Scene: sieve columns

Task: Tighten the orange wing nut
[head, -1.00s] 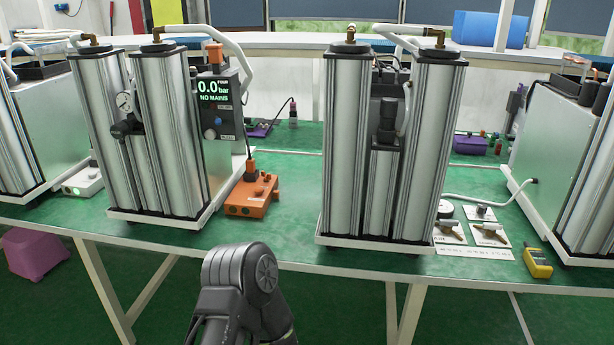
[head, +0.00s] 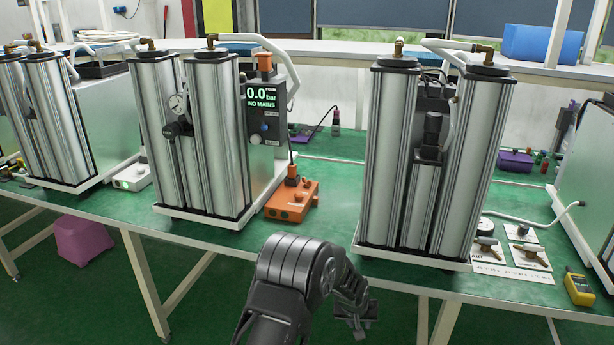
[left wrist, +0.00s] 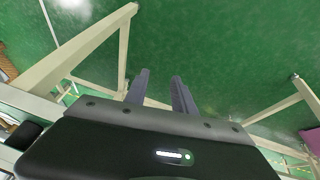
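No orange wing nut can be made out in either view. The orange parts I see are an orange box (head: 292,201) on the green bench and an orange plug (head: 265,66) above the display panel. My left gripper (head: 357,317) is low in front of the bench's front edge in the head view, apart from the equipment. In the left wrist view its two fingers (left wrist: 160,90) stand apart with nothing between them, over the green floor. My right gripper is in neither view.
Silver twin columns (head: 203,140) and another column unit (head: 430,160) stand on the green bench (head: 335,190). A display (head: 263,97) reads 0.0 bar, NO MAINS. A yellow meter (head: 578,289) and small brass-coloured parts lie at right.

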